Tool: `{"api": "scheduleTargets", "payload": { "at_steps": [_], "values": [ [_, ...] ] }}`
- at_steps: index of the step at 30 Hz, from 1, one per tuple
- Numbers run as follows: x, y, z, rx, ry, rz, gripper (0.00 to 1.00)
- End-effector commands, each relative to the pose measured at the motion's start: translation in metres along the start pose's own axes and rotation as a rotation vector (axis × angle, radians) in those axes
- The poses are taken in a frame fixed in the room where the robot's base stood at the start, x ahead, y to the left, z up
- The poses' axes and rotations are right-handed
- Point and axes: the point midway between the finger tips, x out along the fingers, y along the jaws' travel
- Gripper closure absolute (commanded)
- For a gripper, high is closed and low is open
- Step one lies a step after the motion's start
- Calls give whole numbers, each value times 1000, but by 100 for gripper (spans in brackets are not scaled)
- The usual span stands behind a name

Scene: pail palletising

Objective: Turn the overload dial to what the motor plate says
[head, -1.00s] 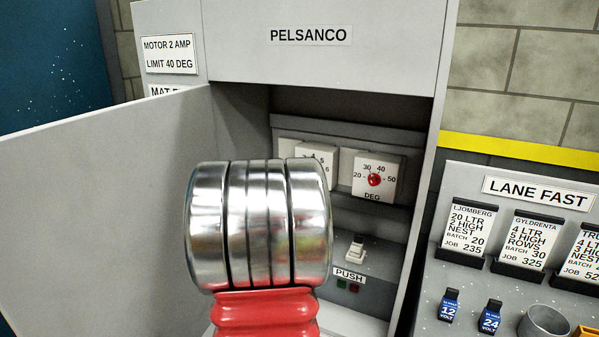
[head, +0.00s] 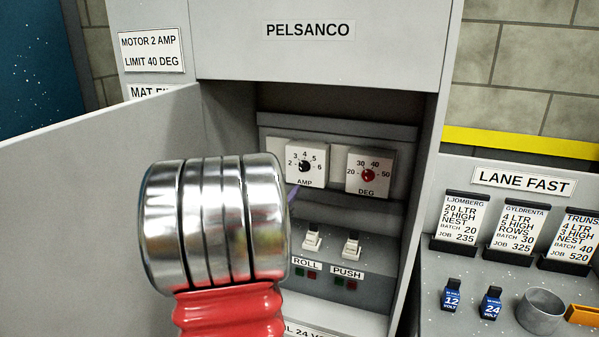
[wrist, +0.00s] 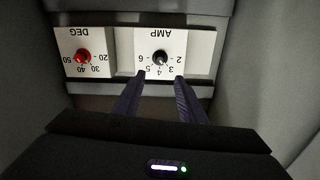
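The motor plate (head: 152,52) at upper left in the head view reads "MOTOR 2 AMP, LIMIT 40 DEG". The AMP dial (head: 304,166) has a black knob and marks 2 to 6 on a white plate inside the open cabinet. It shows upside down in the wrist view (wrist: 160,57); I cannot surely read its pointer. The DEG dial (head: 368,175), with a red knob, sits to its right, marked 20 to 50. In the wrist view my gripper (wrist: 159,77) is open and empty, its two dark fingers pointing at the AMP dial, one to each side, apparently short of the knob.
The open cabinet door (head: 90,190) stands at left. Below the dials are the ROLL switch (head: 312,238) and PUSH switch (head: 351,245). The cabinet's side walls flank the opening. A LANE FAST panel (head: 450,262) with cards, voltage plugs and a grey cup stands at right.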

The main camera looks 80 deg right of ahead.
Motion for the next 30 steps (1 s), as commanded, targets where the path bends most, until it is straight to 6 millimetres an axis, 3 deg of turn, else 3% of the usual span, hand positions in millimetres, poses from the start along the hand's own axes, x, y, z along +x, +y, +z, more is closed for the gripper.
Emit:
{"api": "scheduleTargets", "payload": {
  "at_steps": [8, 30],
  "values": [
    [23, 1, 0, 0, 0, 1, 63],
    [128, 1, 1, 0, -1, 2, 63]
  ]
}}
